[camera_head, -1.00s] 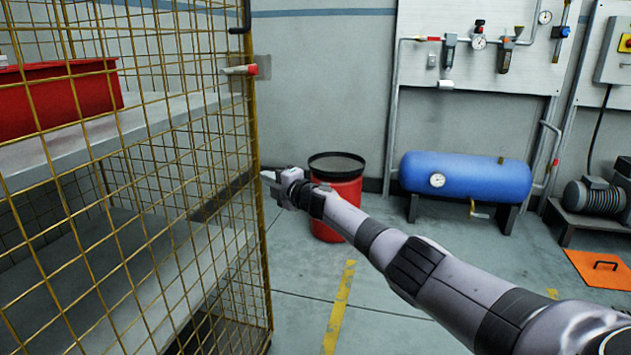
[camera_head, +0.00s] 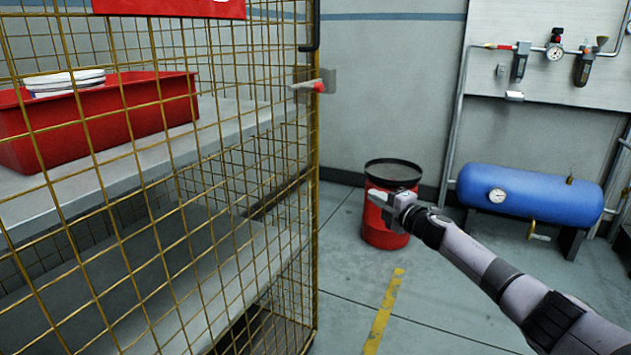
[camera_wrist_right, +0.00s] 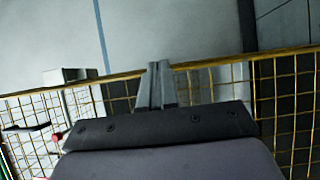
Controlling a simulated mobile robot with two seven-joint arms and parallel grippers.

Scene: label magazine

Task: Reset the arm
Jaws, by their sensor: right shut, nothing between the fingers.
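My right arm comes in from the lower right in the head view. Its gripper (camera_head: 377,202) is shut and empty, held in the air in front of the red drum (camera_head: 382,237), to the right of the yellow wire cage (camera_head: 316,190). In the right wrist view the two fingers of the gripper (camera_wrist_right: 161,85) stand together, with the cage's wire mesh (camera_wrist_right: 285,100) and its top rail behind them. My left gripper is not in view.
The cage has a red-tipped latch (camera_head: 308,86) on its edge. Inside, a red bin (camera_head: 95,120) with white round items (camera_head: 65,82) sits on a grey shelf (camera_head: 225,125). A blue tank (camera_head: 530,195) stands at the right. Open floor with a yellow stripe (camera_head: 384,310) lies between.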

